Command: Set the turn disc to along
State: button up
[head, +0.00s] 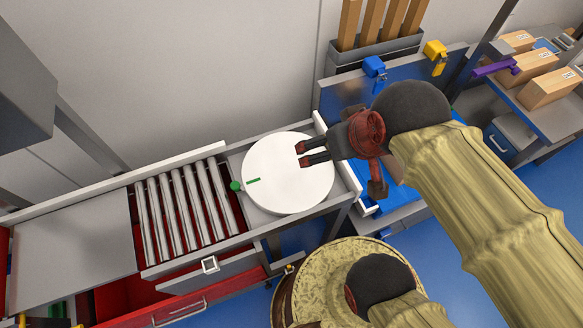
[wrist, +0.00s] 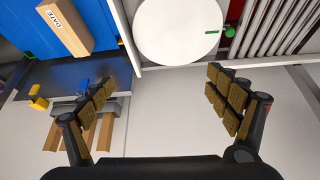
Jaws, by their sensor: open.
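The turn disc (head: 288,185) is a flat white round plate set in the grey conveyor line, right of the rollers. A short green mark (head: 253,180) lies near its left rim and points toward a green knob (head: 236,186) just outside the rim. In the wrist view the disc (wrist: 178,30) is at the top, with its green mark (wrist: 212,32) at its right side. My gripper (head: 303,153) is open and empty; in the head view its fingers overlap the upper right of the disc. In the wrist view the disc lies beyond the spread fingertips, apparently untouched.
Metal rollers (head: 187,208) lie left of the disc. A low white rail (head: 90,187) runs behind the line. At right a blue bench holds a bin of wooden posts (head: 375,50) and blue and yellow padlock-like pieces. A box (wrist: 66,25) lies on blue in the wrist view.

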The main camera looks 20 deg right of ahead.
jog(key=shift+c, duration=1.3)
